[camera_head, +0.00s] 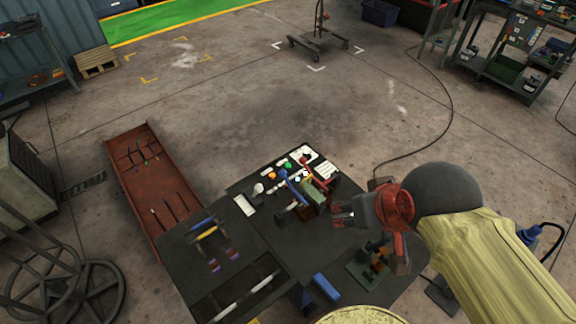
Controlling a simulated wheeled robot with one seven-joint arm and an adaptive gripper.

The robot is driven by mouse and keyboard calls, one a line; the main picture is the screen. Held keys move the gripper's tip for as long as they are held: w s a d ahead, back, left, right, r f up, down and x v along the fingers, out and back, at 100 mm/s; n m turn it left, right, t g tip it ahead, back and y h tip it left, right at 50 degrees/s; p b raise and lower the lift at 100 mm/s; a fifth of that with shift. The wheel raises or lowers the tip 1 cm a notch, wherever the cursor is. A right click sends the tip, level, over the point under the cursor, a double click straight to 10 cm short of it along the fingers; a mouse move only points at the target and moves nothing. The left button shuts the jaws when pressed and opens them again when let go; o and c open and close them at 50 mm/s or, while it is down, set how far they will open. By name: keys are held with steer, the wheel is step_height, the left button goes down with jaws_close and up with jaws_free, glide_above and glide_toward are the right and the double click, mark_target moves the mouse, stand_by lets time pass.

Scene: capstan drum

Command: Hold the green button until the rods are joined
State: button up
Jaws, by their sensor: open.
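A device with blue and red handles (311,192) stands just in front of the panel. My gripper (341,215) reaches in from the right, open and apparently empty, to the right of this device. It is well apart from the green button. A pale rod (264,283) lies in a dark slot at the bench's front; whether it is in one piece is too small to tell.
A blue and yellow rack (208,231) stands on the bench's left part. A green fixture (366,268) stands below my gripper. A rust-red tray (128,172) with thin rods adjoins the bench at left. The floor behind the bench is mostly clear, with a cable at right.

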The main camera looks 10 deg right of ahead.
steer(key=shift+c, duration=1.1)
jaws_close()
stand_by(0.7)
